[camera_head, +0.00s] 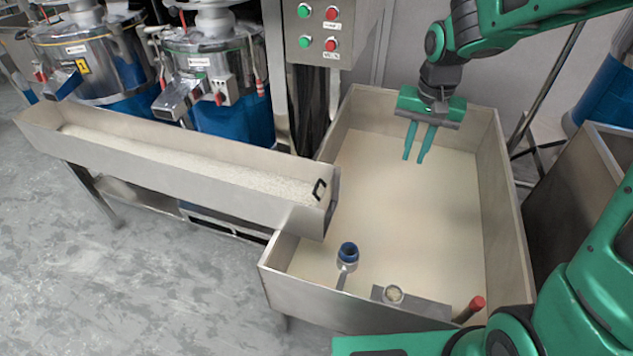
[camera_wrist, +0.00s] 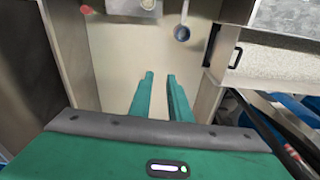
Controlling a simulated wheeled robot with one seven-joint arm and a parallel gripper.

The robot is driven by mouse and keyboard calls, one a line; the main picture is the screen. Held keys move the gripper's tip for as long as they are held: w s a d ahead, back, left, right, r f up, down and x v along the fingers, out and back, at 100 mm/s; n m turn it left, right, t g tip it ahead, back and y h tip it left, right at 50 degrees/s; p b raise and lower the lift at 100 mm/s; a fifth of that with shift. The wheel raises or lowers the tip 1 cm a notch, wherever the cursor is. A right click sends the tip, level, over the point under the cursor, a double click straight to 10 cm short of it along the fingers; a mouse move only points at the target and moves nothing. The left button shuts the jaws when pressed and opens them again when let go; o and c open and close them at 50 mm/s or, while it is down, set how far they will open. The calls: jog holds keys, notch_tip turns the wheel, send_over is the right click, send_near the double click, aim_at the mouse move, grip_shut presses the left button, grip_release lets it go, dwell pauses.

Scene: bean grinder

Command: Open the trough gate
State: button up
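The trough (camera_head: 175,155) is a long metal channel holding pale grains, running from the left to the edge of a large bin. Its gate (camera_head: 327,205) is the end plate at the right end, with a black handle (camera_head: 319,189). The gate looks closed. In the wrist view the handle (camera_wrist: 235,57) is at the upper right. My gripper (camera_head: 416,158) hangs over the bin, to the right of the gate and well apart from it. Its two green fingers (camera_wrist: 160,78) are apart, with nothing between them.
The bin (camera_head: 512,215) has raised metal walls around a pale bottom. A blue-topped scoop (camera_head: 347,253), a metal plate with a round cup (camera_head: 393,294) and a red-ended handle (camera_head: 470,308) are at its near side. A button panel (camera_head: 320,30) and grinders (camera_head: 205,80) stand behind.

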jog(key=w+a+f+y, duration=0.1)
jog(key=w+a+f, duration=0.1)
jog(key=a, duration=0.3)
jog(key=w+a+f, duration=0.2)
jog(key=w+a, duration=0.1)
jog(key=a, duration=0.2)
jog(key=y, duration=0.1)
send_near(316, 187)
jog(key=f, duration=0.5)
jog(key=a+f, duration=0.1)
jog(key=f, duration=0.1)
jog(key=shift+w+f, duration=0.2)
jog(key=shift+w, duration=0.15)
grip_shut()
